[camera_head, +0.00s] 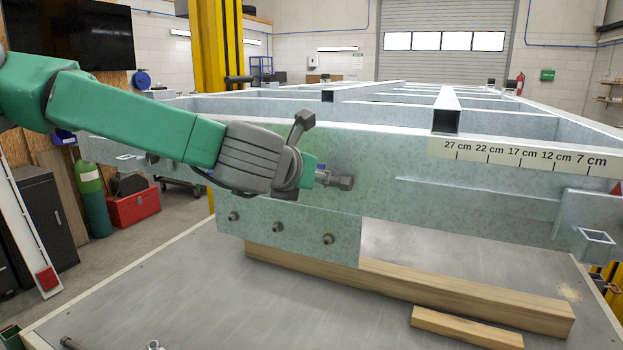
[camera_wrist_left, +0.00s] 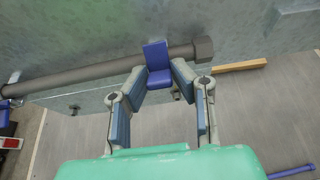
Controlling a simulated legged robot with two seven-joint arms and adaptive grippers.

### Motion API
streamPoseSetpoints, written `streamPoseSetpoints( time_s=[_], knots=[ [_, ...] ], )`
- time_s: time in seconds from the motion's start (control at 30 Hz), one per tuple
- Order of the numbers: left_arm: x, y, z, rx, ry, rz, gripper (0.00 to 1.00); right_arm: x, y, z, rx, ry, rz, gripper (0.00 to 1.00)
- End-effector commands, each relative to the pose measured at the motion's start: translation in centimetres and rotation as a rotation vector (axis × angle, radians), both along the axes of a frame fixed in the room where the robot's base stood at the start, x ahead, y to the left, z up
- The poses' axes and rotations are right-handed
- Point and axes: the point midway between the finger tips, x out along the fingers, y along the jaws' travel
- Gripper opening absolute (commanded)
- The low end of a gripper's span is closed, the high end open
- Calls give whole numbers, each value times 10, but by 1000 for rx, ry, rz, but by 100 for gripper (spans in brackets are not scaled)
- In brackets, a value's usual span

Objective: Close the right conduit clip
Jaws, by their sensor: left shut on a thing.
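The blue conduit clip (camera_wrist_left: 157,55) sits on the dark conduit (camera_wrist_left: 90,78), close to the hex end at the right in the left wrist view. One blue plate stands up against the frame beam, and a lower blue part lies between my fingertips. I cannot tell whether the clip is latched. My left gripper (camera_wrist_left: 159,82) is shut on the clip, one finger on each side. In the head view my left gripper (camera_head: 316,178) is at the beam's front face, mostly hidden by its own wrist, beside the conduit's hex end (camera_head: 346,183). My right gripper is in neither view.
The galvanized trailer frame (camera_head: 470,190) fills the middle, with a centimetre scale (camera_head: 525,156) at right. A bolted plate (camera_head: 290,232) hangs below my wrist. Wooden beams (camera_head: 450,290) lie on the grey table (camera_head: 200,300). A blue rod (camera_wrist_left: 292,171) lies at lower right.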

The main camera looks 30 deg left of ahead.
Motion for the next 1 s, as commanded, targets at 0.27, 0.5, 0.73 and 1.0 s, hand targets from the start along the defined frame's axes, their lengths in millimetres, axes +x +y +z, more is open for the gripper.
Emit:
streamPoseSetpoints(
  time_s=[0.27, 0.5, 0.73, 1.0],
  knots=[
    [8, 0, 12, -17, 248, 3, 0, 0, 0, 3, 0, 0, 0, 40],
    [14, 0, 13, -31, 480, 2, 0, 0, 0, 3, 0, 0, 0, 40],
    [19, 0, 13, -42, 694, -1, 0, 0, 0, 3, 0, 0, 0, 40],
    [24, 1, 12, -52, 889, -2, 0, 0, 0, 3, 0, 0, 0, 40]
  ],
)
